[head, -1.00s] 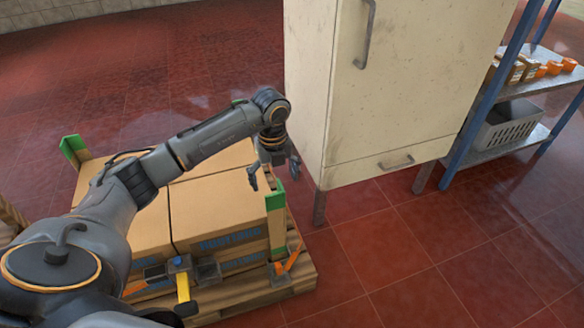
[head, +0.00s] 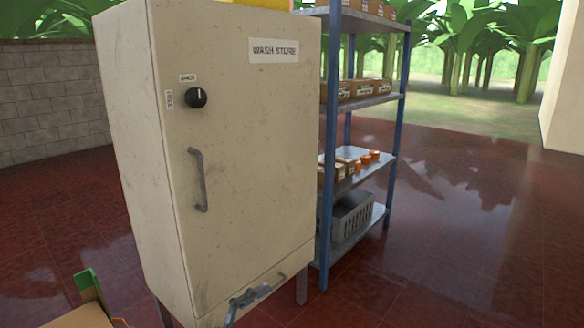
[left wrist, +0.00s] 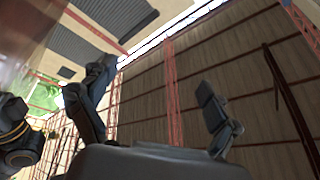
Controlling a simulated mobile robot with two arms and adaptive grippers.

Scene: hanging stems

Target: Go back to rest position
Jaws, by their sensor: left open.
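My left gripper (left wrist: 155,75) shows in the left wrist view, with its two dark fingers spread wide and nothing between them. It points up toward a ceiling of panels and reddish beams. In the head view a grey jointed shape (head: 245,299) shows low against the cabinet's bottom panel, by its handle. I cannot tell whether it is part of my gripper. My left arm is otherwise out of the head view. My right gripper is in neither view.
A worn cream cabinet (head: 235,170) labelled WASH STORE stands close in front, with a knob (head: 196,98) and a handle (head: 198,180). A carton (head: 80,318) shows lower left. The red floor (head: 470,250) at right is clear.

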